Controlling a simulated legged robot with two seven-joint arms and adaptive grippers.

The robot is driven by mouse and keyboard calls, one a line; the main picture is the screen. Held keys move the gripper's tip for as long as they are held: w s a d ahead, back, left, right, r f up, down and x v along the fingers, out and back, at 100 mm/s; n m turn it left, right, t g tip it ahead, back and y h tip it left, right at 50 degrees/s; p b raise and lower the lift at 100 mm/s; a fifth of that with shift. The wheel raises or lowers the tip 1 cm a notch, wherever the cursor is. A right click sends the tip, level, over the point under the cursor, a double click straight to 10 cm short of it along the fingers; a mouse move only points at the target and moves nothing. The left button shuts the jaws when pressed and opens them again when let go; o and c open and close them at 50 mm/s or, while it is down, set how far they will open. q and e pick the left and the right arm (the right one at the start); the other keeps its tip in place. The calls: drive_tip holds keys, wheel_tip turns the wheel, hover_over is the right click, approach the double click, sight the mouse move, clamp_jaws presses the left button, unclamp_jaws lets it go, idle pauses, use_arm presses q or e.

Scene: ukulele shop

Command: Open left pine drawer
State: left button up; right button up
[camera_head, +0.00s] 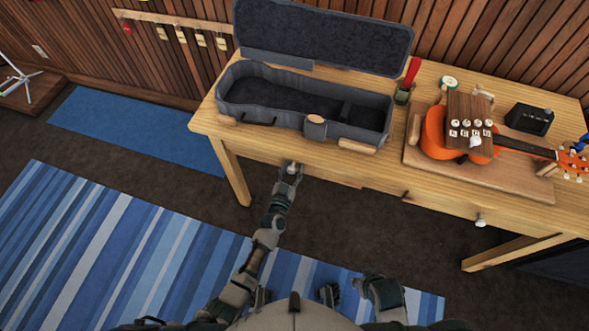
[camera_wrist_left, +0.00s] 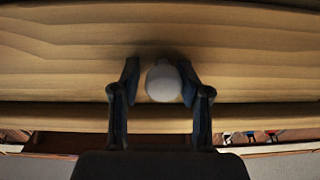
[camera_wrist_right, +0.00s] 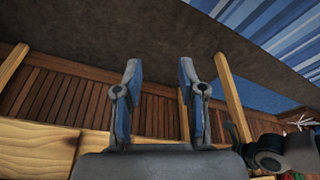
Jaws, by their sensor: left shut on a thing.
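The left pine drawer (camera_head: 325,175) is in the front of the pine table, below the ukulele case. Its round white knob (camera_wrist_left: 163,82) sits between the two fingers of my left gripper (camera_head: 290,168), which is shut on it. In the left wrist view the pale wood drawer front (camera_wrist_left: 60,55) fills most of the upper picture. I cannot tell whether the drawer stands a little out from the table. My right gripper (camera_wrist_right: 160,70) is open and empty, with its fingers apart, low near my body in the head view.
An open grey case (camera_head: 225,95) lies on the table (camera_head: 205,120) above the drawer. An orange ukulele (camera_head: 435,135) rests on a board at the right. Another white knob (camera_head: 480,222) is on the right front. The striped rug (camera_head: 130,245) before the table is clear.

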use_arm(q)
drive_tip(key=shift+s+a+h, duration=0.1)
drive_tip(key=shift+a+h, duration=0.15)
drive_tip(key=shift+h, duration=0.05)
clamp_jaws()
drive_tip(key=shift+a, duration=0.25)
drive_tip(key=shift+s+d+r, duration=0.1)
drive_tip(key=shift+s+d, duration=0.1)
drive_tip(key=shift+s+d+p, duration=0.1)
drive_tip(key=shift+s+p, duration=0.5)
drive_tip(key=shift+s, duration=0.1)
drive_tip(key=p+v, duration=1)
drive_tip(key=v, duration=1.9)
drive_tip(key=shift+s+r, duration=0.15)
drive_tip(key=shift+r, duration=0.05)
use_arm(e)
drive_tip(key=s+f+g, duration=0.1)
drive_tip(key=s+f, duration=0.4)
drive_tip(key=f, duration=0.7)
drive_tip(key=s+f, duration=0.6)
drive_tip(key=f, duration=0.6)
drive_tip(key=shift+s+d+f+g, duration=0.15)
drive_tip(key=shift+f+g, duration=0.2)
drive_tip(key=shift+g, duration=0.05)
